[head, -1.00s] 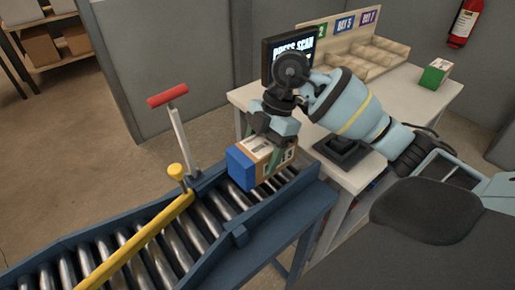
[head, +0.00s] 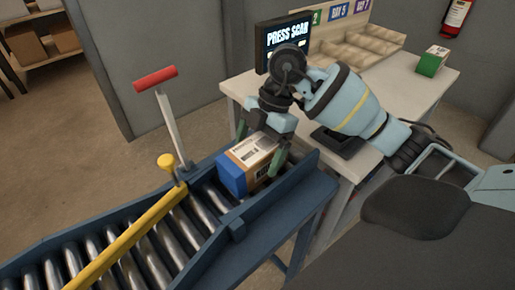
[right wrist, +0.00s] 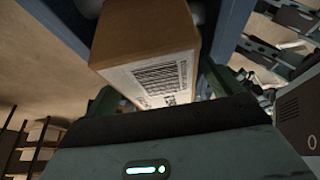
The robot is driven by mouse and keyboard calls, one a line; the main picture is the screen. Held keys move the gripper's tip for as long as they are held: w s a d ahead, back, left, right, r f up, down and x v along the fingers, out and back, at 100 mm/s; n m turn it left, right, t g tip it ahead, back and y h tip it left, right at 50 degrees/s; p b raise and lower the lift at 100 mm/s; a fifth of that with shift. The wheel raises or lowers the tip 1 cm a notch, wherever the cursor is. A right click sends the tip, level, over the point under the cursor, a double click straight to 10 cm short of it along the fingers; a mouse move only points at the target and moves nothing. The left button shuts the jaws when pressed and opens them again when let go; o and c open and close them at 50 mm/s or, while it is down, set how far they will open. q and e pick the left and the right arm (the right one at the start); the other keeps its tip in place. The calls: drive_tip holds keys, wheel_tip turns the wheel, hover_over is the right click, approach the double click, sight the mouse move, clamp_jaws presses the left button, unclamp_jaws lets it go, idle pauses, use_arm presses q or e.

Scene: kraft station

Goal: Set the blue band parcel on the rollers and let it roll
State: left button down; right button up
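The blue band parcel (head: 236,173) is a brown box with a blue end and a white label on top. It rests on the rollers (head: 187,226) at the upper end of the conveyor, inside the blue side rails. My right gripper (head: 260,146) is above the parcel, with its green fingers spread to either side and apart from it. In the right wrist view the parcel (right wrist: 150,45) and its barcode label show between the two fingers. My left gripper is not in view.
The white table (head: 410,88) at right holds a screen (head: 284,38), trays and a green-banded box (head: 433,61). Lower rollers are clear.

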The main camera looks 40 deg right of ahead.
drive_tip(key=shift+p+v, duration=0.35)
drive_tip(key=shift+v, duration=3.55)
